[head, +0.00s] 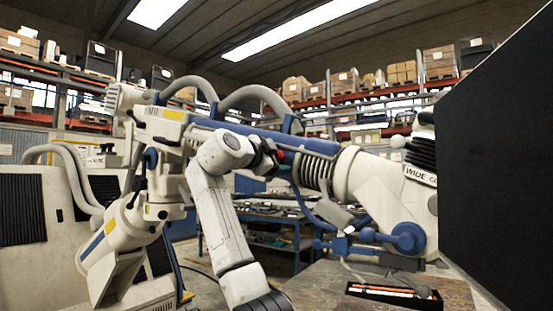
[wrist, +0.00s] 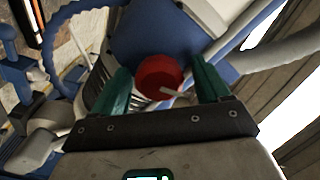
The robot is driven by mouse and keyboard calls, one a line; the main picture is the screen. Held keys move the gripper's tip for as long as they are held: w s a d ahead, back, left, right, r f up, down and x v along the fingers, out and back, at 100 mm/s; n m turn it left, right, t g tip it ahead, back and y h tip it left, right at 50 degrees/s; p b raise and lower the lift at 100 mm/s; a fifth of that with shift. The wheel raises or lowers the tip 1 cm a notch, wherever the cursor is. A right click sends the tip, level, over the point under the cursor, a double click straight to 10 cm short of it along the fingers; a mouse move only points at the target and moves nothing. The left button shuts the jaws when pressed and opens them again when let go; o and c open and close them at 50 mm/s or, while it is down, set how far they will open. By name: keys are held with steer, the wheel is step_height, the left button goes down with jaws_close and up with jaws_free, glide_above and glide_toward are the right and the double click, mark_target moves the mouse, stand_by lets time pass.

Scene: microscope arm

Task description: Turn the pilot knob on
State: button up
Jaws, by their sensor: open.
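A red knob (wrist: 158,74), which I take to be the pilot knob, shows in the wrist view, with a pale pointer mark on its lower right edge. It sits against the blue arm of the microscope (wrist: 205,35). My gripper (wrist: 161,71) is open, with one green finger on each side of the knob in the picture and a gap visible beside each. I cannot tell how deep the knob lies between the fingers. In the head view my gripper (head: 278,157) is at the blue arm tube, and only a small red patch of the knob shows there.
The ribbed bellows (head: 318,172) and white microscope head (head: 385,190) lie right of my gripper. Hoses (head: 258,93) arch above the tube. A dark panel (head: 500,150) fills the right side. A tray (head: 395,297) lies on the table below.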

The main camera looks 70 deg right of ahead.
steer(key=c, duration=1)
